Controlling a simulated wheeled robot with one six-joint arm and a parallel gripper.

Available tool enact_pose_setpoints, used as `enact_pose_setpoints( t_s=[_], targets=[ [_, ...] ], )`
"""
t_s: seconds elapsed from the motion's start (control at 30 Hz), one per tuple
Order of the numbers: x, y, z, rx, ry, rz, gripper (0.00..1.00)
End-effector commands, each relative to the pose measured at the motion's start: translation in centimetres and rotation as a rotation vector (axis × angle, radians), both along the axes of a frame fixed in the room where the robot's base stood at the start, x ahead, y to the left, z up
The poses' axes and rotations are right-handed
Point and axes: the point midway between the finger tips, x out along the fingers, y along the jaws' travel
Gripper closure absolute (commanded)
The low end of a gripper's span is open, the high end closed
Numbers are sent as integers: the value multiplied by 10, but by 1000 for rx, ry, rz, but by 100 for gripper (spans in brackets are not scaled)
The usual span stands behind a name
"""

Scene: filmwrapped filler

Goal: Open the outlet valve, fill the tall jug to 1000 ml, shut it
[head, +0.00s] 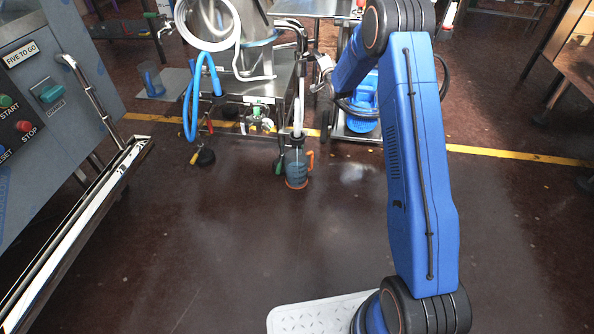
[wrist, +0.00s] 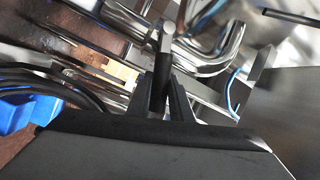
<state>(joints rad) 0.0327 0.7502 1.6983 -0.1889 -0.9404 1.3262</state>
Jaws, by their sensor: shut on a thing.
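A tall clear jug (head: 297,172) with an orange handle stands below a pale vertical outlet pipe (head: 298,105). The jug's lower part looks bluish; its level and marks are too small to read. My gripper (head: 313,66) is beside the upper end of the outlet pipe in the head view. In the wrist view my gripper (wrist: 166,88) is shut on the dark valve lever (wrist: 163,70), whose metal end stands up between the fingers. Whether liquid is flowing cannot be told. The jug does not show in the wrist view.
A control cabinet (head: 45,110) with a steel rail stands at the left. A blue hose (head: 190,105) hangs from the steel machine. A blue clear vessel (head: 152,80) stands behind left. A cart with a blue item (head: 362,105) is right of the jug. The front floor is clear.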

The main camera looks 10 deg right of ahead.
Motion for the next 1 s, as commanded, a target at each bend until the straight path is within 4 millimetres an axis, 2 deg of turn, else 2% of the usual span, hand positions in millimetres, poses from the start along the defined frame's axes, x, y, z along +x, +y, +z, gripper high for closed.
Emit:
enact_pose_setpoints(
  t_s=[0.03,0.4,1.0],
  targets=[
    [0,0,-6,33,-8,1,100],
    [-1,-3,-22,240,-75,0,100],
    [-1,-3,-26,299,-96,1,100]
  ],
)
